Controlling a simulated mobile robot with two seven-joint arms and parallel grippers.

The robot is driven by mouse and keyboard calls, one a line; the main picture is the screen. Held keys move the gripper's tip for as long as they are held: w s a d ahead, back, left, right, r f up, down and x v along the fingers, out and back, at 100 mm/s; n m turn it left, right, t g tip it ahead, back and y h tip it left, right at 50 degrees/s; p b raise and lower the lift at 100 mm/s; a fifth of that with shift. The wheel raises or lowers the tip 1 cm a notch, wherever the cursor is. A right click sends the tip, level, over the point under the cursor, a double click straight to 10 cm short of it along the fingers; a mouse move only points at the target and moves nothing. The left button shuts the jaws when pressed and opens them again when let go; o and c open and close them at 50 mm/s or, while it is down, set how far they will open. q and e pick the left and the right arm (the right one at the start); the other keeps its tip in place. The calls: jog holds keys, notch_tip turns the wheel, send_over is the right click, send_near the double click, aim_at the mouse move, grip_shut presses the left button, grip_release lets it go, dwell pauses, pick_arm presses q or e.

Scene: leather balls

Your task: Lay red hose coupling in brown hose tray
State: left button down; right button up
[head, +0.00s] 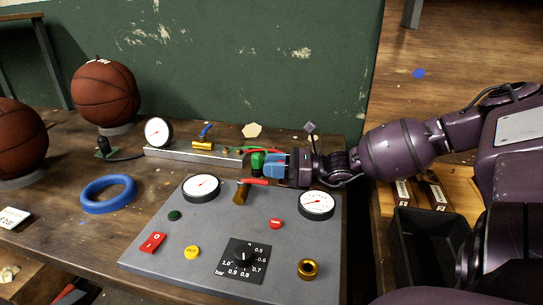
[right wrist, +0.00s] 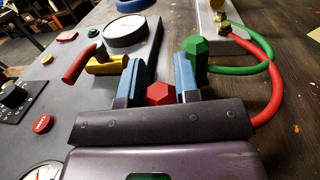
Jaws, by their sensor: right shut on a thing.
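The red hose coupling (right wrist: 160,93) is a red hexagonal piece between the two blue fingers of my right gripper (right wrist: 160,85), in the right wrist view. The right gripper (head: 272,165) is shut on it, above the back right of the grey panel; the fingers hide the coupling in the head view. A red hose (right wrist: 268,95) curves down on the right of the wrist view and passes behind the gripper. A light-brown wooden tray (head: 458,188) with labelled slots is at the right in the head view, partly hidden by my arm; I cannot tell whether it is the hose tray. My left gripper is not in view.
A green coupling (right wrist: 195,55) with a green hose stands close beside the right-hand finger. A red-levered brass valve (head: 241,192) and gauges stand on the grey panel (head: 210,235). A metal rail (head: 185,157) lies behind. A black bin (head: 425,250) is at right.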

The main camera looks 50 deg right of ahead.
jog(key=shift+r, duration=0.1)
jog(key=shift+f, duration=0.25)
jog(key=o, duration=0.8)
jog(key=shift+o, duration=0.4)
jog(key=shift+r, duration=0.25)
jog(key=shift+s+d+r, duration=0.1)
jog(key=shift+s+d, duration=0.05)
jog(key=shift+s, duration=0.05)
jog(key=p+v, duration=0.2)
jog(key=v, duration=0.4)
jog(key=shift+r, duration=0.1)
jog(key=shift+s+d, duration=0.25)
jog(key=shift+s, duration=0.15)
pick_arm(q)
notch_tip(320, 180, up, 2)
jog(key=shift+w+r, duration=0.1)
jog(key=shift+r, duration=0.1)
